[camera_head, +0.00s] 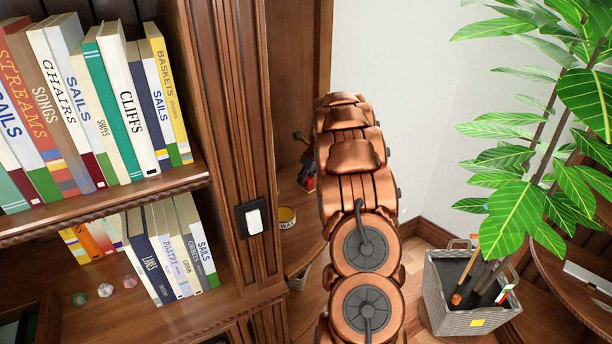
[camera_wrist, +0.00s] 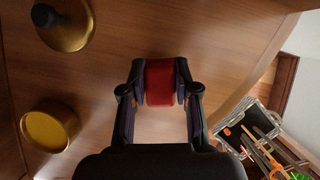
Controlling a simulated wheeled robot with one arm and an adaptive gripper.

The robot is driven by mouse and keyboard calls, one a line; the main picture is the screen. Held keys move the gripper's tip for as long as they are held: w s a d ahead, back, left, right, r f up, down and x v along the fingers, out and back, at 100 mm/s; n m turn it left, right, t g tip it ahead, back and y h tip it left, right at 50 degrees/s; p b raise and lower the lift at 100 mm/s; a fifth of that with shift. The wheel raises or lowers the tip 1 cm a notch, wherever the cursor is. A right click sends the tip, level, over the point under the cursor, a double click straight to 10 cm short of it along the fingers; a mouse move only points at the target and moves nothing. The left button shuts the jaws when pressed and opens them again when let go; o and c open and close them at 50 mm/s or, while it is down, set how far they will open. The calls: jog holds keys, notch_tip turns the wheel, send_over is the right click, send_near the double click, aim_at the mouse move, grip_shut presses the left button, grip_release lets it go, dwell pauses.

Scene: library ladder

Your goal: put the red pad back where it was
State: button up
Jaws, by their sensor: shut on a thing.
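In the wrist view, my gripper (camera_wrist: 162,88) is shut on the red pad (camera_wrist: 160,80). The pad sits between the two dark fingers, over a brown wooden surface (camera_wrist: 190,35). I cannot tell whether the pad touches that surface. In the head view, my copper arm covers much of the middle. A small dark and red shape shows at its left edge, too small and too hidden to read clearly.
A yellow-topped tin (camera_wrist: 50,127) and a brass piece with a dark knob (camera_wrist: 66,24) stand left of the pad. A crate of tools (camera_wrist: 255,125) is at lower right. Bookshelves (camera_head: 120,205) stand left, and a leafy plant (camera_head: 520,205) and grey basket (camera_head: 447,318) right.

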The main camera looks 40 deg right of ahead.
jog(key=o, duration=1)
jog(key=b+v, duration=0.3)
jog(key=v, duration=0.9)
jog(key=shift+a+r, duration=0.1)
